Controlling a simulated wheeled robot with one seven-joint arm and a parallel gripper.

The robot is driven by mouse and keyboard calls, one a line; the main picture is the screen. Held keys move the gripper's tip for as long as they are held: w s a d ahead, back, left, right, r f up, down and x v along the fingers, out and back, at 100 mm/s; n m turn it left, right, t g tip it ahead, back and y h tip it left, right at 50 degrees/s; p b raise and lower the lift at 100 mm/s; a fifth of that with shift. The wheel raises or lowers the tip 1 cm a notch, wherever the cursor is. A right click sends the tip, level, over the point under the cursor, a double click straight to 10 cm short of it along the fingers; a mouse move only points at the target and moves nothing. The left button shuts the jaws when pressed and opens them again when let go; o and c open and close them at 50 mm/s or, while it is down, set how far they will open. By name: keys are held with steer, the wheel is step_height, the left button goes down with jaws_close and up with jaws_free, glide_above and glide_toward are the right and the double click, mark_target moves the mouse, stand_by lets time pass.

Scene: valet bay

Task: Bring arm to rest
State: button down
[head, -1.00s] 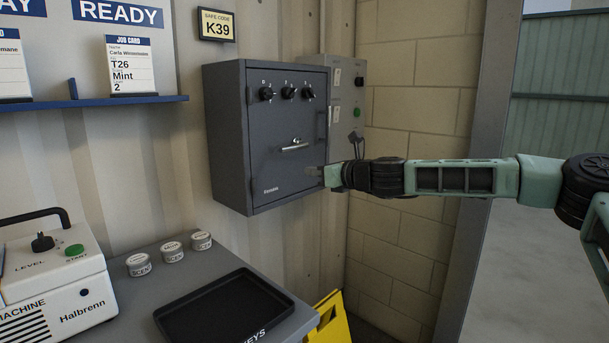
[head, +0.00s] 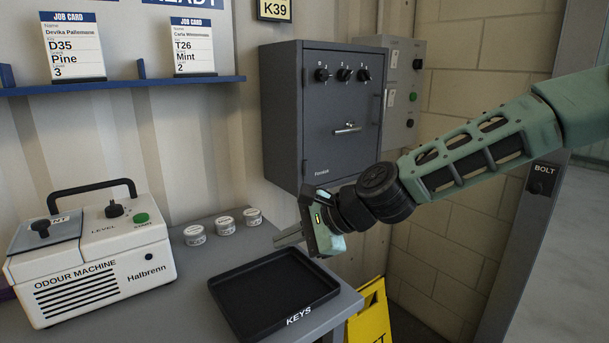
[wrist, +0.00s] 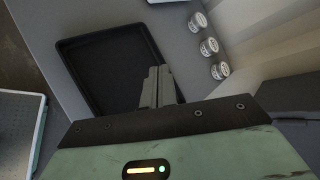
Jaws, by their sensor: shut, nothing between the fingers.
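My gripper (head: 284,238) is shut and empty. In the head view its fingers point left, above the back right part of the black keys tray (head: 222,293) and below the dark grey safe. My green arm reaches in from the right edge and slopes down to the gripper. In the wrist view the shut fingers (wrist: 157,88) show in front of the black tray (wrist: 68,48), which looks empty.
The grey safe (head: 337,115) hangs shut on the wall, close above my wrist. Three small tins (head: 224,226) stand behind the tray. The odour machine (head: 95,262) is at the left. A yellow sign (head: 370,315) stands beside the table's right end. A switch marked BOLT (head: 541,180) is at the right.

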steer(key=s+d+f+n+g+h, duration=0.1)
steer(key=s+f+n+g+h, duration=0.1)
steer(key=s+n, duration=0.45)
steer(key=s+d+f+n+g+h, duration=0.1)
steer(key=s+d+f+n+h, duration=0.15)
steer(key=s, duration=0.65)
steer(key=s+d+r+n+h, duration=0.1)
steer(key=s+d+n+h, duration=0.1)
steer(key=s+d+n, duration=0.3)
steer(key=s+d+r+n+h+p, duration=0.1)
steer(key=s+d+r+n+h, duration=0.1)
steer(key=s+d+n, duration=0.3)
steer(key=s+d+h, duration=0.1)
steer(key=s+d, duration=0.2)
steer(key=shift+s+d+r+n+g+p, duration=0.25)
steer(key=shift+s+d+n+g+p, duration=0.05)
steer(key=c, duration=2.1)
jaws_free()
steer(key=shift+c, duration=0.2)
